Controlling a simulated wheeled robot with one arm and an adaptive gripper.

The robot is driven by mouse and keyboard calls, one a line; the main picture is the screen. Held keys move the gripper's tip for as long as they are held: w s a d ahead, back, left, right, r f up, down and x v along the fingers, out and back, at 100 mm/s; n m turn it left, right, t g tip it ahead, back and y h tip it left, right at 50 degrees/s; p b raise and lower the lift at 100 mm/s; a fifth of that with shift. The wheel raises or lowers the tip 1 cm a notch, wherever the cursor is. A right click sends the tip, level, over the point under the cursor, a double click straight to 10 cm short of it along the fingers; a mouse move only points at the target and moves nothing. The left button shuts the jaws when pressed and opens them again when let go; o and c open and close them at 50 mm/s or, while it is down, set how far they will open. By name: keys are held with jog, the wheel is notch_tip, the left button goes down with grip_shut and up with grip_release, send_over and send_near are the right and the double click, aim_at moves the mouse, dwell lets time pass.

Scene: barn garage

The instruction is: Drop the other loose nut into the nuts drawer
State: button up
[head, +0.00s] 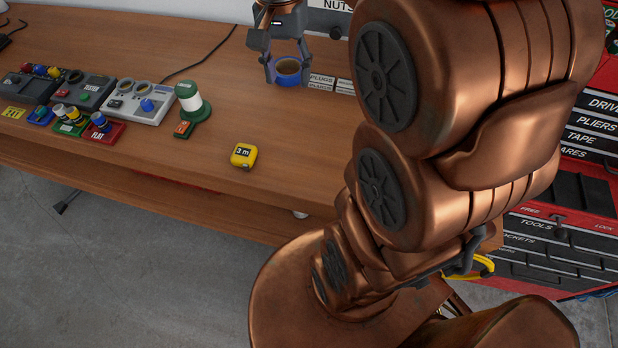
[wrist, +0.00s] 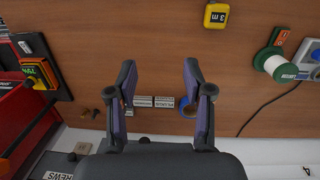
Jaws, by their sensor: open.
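My gripper (head: 288,80) is open in the head view, its fingers above the bench beside a blue ring-shaped roll (head: 287,73). The wrist view shows my gripper (wrist: 159,66) with its fingers wide apart and nothing held between them. I cannot tell whether that drawer is open. A small dark brown piece (wrist: 95,113) lies left of the fingers in the wrist view, too small to name surely as a nut.
A yellow tape measure (head: 243,155) and a green-and-white spool (head: 190,100) stand on the wooden bench (head: 270,185). A red tool cabinet (head: 590,185) stands right, behind my arm. The bench front around the tape measure is clear.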

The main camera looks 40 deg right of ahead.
jog(key=s+a+f+n, duration=0.4)
jog(key=s+n, duration=0.1)
jog(key=s, duration=0.3)
jog(key=s+a+f+n, duration=0.4)
jog(key=s+f+n, duration=0.1)
jog(key=s, duration=0.3)
jog(key=shift+s+g, duration=0.3)
jog(key=shift+s, duration=0.1)
jog(key=shift+f+b, duration=0.95)
jog(key=shift+d, duration=0.15)
